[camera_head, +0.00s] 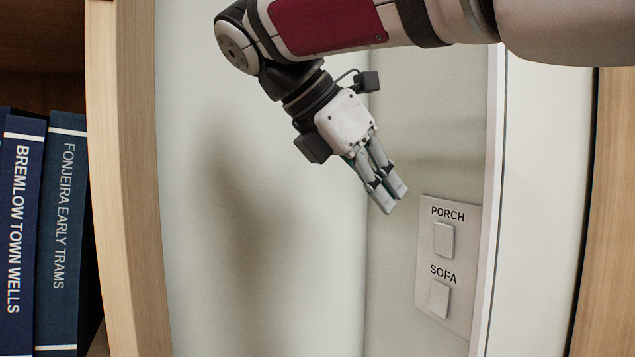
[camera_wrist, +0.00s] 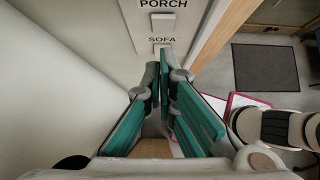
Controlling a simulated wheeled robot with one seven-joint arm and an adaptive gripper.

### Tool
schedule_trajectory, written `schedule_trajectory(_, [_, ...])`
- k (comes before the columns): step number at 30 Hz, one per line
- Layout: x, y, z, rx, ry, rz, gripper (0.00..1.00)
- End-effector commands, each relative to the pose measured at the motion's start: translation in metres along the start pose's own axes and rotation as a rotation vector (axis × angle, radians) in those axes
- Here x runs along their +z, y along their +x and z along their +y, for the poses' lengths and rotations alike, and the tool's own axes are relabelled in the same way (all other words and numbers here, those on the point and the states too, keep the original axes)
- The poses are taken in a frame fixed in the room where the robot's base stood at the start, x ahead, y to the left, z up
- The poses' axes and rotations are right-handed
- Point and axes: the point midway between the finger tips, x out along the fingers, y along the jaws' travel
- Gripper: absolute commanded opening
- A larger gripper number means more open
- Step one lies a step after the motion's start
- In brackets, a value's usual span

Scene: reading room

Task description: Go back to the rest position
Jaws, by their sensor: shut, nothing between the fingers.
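My gripper (camera_head: 391,198) hangs from my arm in the upper middle of the head view, pointing down and to the right. Its fingers are together with nothing between them. It is up and to the left of a wall switch plate (camera_head: 425,262), apart from it in the picture. The plate has an upper switch labelled PORCH (camera_head: 443,240) and a lower one labelled SOFA (camera_head: 439,299). In the wrist view my gripper (camera_wrist: 165,75) shows its teal finger pads, and the SOFA switch (camera_wrist: 163,47) is just beyond the fingertips.
A wooden shelf side (camera_head: 125,180) with blue books (camera_head: 62,230) stands at the left. A white trim edge (camera_head: 492,200) runs beside the plate. The wrist view shows a dark mat (camera_wrist: 266,68) on the floor and a red-edged item (camera_wrist: 240,100) below.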

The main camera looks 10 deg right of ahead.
Motion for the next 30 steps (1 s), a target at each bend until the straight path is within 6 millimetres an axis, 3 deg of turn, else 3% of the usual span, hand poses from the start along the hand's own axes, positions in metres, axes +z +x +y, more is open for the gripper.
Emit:
schedule_trajectory(6, [0.0,-0.012,0.0,0.0,0.0,0.0,0.0])
schedule_trajectory(18, [-0.002,-0.008,-0.005,0.006,0.037,0.009,0.0])
schedule_trajectory(23, [-0.012,0.014,-0.028,0.031,0.232,0.069,0.0])
schedule_trajectory(30, [-0.051,0.069,-0.081,0.033,0.738,0.278,0.0])
